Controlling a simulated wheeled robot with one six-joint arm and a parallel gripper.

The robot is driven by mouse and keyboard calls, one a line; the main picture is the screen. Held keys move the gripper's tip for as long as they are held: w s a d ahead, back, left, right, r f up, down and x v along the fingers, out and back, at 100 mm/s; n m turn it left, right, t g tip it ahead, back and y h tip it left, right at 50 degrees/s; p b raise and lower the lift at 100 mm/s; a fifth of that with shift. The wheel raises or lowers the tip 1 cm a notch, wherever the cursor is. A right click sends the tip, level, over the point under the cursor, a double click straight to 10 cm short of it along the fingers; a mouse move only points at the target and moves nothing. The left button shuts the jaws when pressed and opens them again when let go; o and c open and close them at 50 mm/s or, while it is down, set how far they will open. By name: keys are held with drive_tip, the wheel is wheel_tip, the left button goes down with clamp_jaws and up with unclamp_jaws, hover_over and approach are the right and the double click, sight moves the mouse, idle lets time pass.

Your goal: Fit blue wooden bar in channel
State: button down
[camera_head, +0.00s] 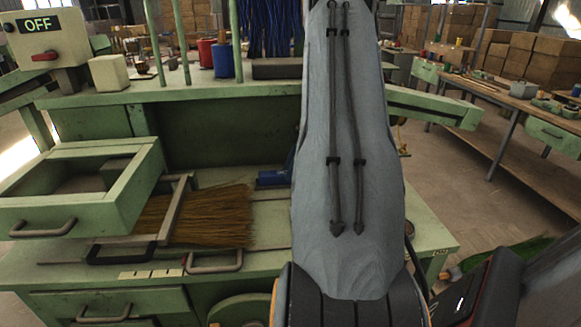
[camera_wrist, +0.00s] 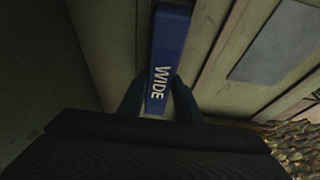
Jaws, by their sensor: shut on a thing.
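The blue bar (camera_wrist: 168,45), marked WIDE, lies between the fingers of my gripper (camera_wrist: 158,98) in the wrist view. My gripper is shut on it, and the bar extends beyond the fingertips. In the head view a blue piece that looks like the bar (camera_head: 270,178) shows low over the green bench, just left of my arm. My arm hides most of the gripper there. Long straight edges like a channel (camera_wrist: 213,55) run right of the bar in the wrist view. I cannot tell whether the bar touches or sits in a channel.
Brown broom bristles (camera_head: 208,215) lie on the bench left of the bar, beside a green open-topped box (camera_head: 85,180) with a handle. Red (camera_head: 207,52) and blue (camera_head: 223,60) cups stand on the upper shelf. A grey plate (camera_wrist: 278,42) lies right of the bar.

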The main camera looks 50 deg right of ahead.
drive_tip(key=shift+f, duration=0.1)
drive_tip(key=shift+f, duration=0.1)
drive_tip(key=c, duration=1.3)
unclamp_jaws()
